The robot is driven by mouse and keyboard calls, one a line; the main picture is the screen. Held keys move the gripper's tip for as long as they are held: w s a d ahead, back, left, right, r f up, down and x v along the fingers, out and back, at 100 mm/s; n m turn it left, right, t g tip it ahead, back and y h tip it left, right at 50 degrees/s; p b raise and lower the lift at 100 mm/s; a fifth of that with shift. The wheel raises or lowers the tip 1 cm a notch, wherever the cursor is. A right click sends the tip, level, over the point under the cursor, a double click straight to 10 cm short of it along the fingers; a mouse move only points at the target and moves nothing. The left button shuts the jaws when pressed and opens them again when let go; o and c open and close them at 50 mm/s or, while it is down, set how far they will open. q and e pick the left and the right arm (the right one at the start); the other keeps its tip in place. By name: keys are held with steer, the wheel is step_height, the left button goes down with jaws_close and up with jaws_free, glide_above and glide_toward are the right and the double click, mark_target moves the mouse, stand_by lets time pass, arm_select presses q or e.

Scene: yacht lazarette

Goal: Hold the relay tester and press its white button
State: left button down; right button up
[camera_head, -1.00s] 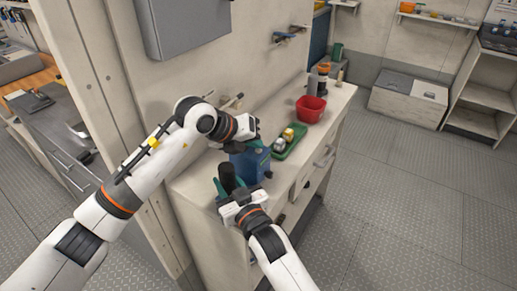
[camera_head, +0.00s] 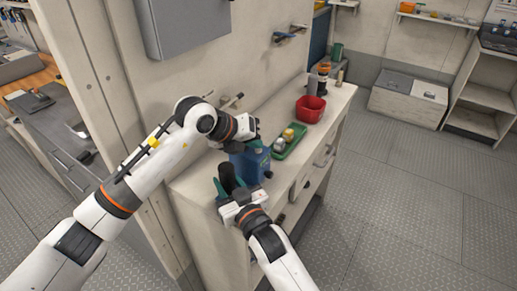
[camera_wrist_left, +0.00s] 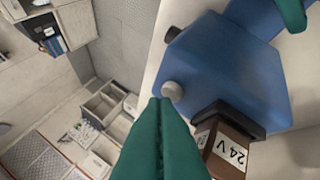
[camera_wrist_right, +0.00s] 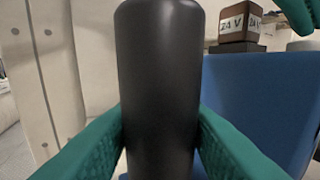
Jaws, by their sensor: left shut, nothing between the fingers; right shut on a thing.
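The relay tester (camera_head: 252,166) is a blue box with a black upright handle (camera_wrist_right: 160,85), standing at the near part of the workbench. My right gripper (camera_head: 232,190) is shut around the handle, one finger on each side. A round white button (camera_wrist_left: 172,90) sits on the blue body in the left wrist view. A brown block marked 24V (camera_wrist_left: 228,150) sits in a black socket beside it. My left gripper (camera_head: 256,142) is shut and empty, above the tester. Its fingertips (camera_wrist_left: 160,102) are right beside the button in the picture; I cannot tell whether they touch it.
On the bench (camera_head: 196,186), a green tray (camera_head: 286,149) with small yellow and silver items lies behind the tester. A red bin (camera_head: 310,109) stands farther back. A grey wall cabinet (camera_head: 186,25) hangs above. The floor to the right is clear.

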mark_target(254, 153)
arm_select(q)
steer(key=shift+r, duration=0.55)
steer(key=shift+r, duration=2.5)
arm_select(e)
steer(key=o, duration=1.3)
